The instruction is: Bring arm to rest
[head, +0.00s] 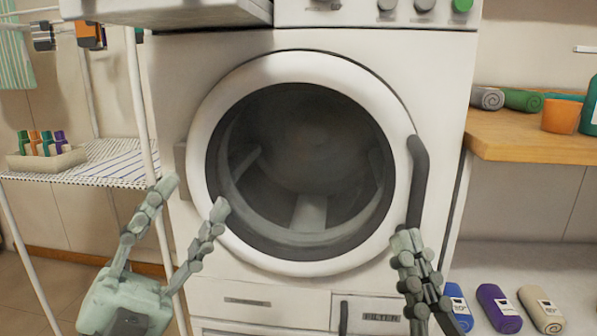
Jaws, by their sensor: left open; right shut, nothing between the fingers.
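My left gripper (194,198) is open and empty, fingers pointing up, in front of the lower left of the white washing machine (180,90). My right gripper (406,240) is shut with nothing between its fingers. Its tips are at the lower end of the dark door handle (418,175); I cannot tell whether they touch it. The round door (290,72) looks closed, and its dark glass shows the drum inside.
A wire rack (140,110) with a small bin (45,160) stands at left. A wooden shelf (530,147) at right holds rolled towels (523,100) and an orange cup (561,116). More rolls, including a purple one (499,308), lie at lower right.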

